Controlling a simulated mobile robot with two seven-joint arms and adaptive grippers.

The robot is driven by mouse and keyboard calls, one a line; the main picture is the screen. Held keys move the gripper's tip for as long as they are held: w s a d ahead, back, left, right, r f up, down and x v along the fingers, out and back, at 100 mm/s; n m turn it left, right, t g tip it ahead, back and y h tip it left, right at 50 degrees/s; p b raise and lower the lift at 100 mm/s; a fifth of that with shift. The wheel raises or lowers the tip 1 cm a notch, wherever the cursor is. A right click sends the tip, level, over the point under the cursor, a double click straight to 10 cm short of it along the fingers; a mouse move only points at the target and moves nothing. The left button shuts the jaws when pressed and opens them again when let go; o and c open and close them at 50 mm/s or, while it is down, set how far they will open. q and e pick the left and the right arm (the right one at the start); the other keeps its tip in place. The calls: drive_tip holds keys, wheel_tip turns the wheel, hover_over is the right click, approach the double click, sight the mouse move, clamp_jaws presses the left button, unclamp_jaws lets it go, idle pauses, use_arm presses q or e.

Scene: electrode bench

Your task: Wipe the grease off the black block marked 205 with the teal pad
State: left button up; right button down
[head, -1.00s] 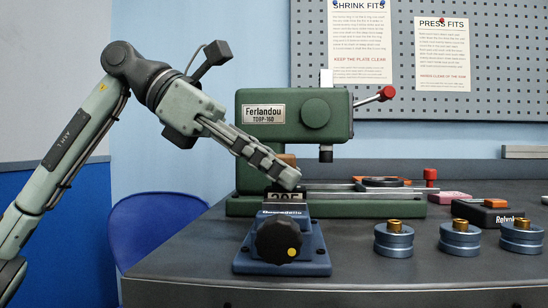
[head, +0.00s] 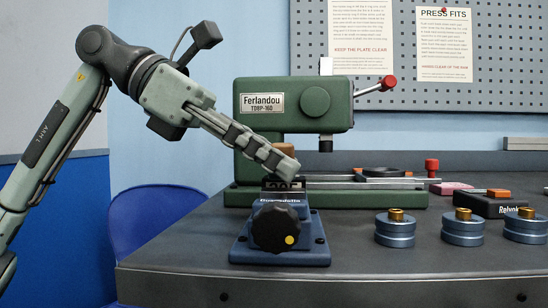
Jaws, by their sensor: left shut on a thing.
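The black block (head: 284,185), with part of its white marking showing, sits at the top of a blue vise (head: 279,244). My left gripper (head: 287,168) comes in from the upper left, with its fingertips low over the block. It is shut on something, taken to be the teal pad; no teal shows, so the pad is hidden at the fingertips. I cannot tell whether the pad touches the block, and no grease can be made out. My right gripper is not in view.
A green press (head: 296,104) stands right behind the vise, with a red-knobbed lever (head: 388,82). Several blue round pieces with brass tops (head: 395,229) stand at the right. A black box (head: 490,206) lies behind them. A blue chair (head: 150,215) stands left of the bench.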

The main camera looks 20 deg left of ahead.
use_arm(q)
drive_tip(key=shift+s+d+f+g, duration=0.3)
drive_tip(key=shift+s+f, duration=0.15)
drive_tip(key=shift+s, duration=0.1)
drive_tip(key=r+p, duration=0.2)
drive_tip(key=r, duration=0.1)
drive_tip(key=r+p, duration=0.1)
drive_tip(key=p, duration=0.1)
drive_tip(key=shift+s+r, duration=0.35)
drive_tip(key=shift+r, duration=0.05)
clamp_jaws()
drive_tip(key=shift+w+a+r+p, duration=0.15)
drive_tip(key=shift+w+r+p, duration=0.05)
drive_tip(key=shift+r+p, duration=0.75)
drive_tip(key=shift+f, duration=0.1)
drive_tip(key=shift+w, duration=0.1)
wheel_tip(320, 180, up, 3)
drive_tip(key=p, duration=0.3)
